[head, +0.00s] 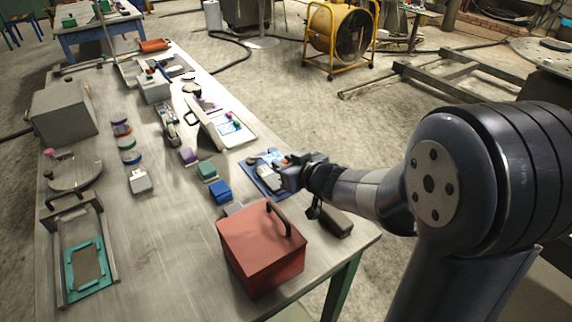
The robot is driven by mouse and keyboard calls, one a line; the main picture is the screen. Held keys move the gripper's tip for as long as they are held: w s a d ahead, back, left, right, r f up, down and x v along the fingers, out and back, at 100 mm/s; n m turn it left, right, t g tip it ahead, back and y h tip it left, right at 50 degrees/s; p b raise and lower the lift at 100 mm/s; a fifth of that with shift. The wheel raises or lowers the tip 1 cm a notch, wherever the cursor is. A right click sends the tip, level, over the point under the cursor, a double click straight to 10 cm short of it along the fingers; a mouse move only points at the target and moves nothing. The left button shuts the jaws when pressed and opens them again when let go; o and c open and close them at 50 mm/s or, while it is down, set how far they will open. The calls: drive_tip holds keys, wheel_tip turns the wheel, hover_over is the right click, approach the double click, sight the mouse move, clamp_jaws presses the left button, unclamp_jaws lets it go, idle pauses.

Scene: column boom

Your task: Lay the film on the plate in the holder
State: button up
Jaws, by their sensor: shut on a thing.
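My gripper (281,166) is low over the table's right side, beside and partly over a blue tray (262,182) with a grey piece on it. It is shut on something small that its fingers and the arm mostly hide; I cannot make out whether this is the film. A teal frame (70,290) with a brown plate (87,266) inside lies in a grey holder with raised sides at the table's near left, far from my gripper. A white open case (240,139) with a small blue-green panel stands farther back.
A red box (262,250) with a black handle stands close in front of my gripper. A dark block (336,222) lies to its right. Blue (220,191), green (207,170) and purple (188,156) blocks sit to the left. The table between these and the teal frame is mostly clear.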

drive_tip(key=shift+f+b, duration=3.05)
drive_tip(key=shift+f, duration=0.35)
drive_tip(key=shift+s+d, duration=0.15)
drive_tip(key=shift+s, duration=0.05)
drive_tip(key=shift+f, duration=0.1)
drive_tip(key=o, duration=1.5)
drive_tip(key=shift+p, duration=0.35)
wheel_tip(320, 180, up, 7)
drive_tip(key=p, duration=0.7)
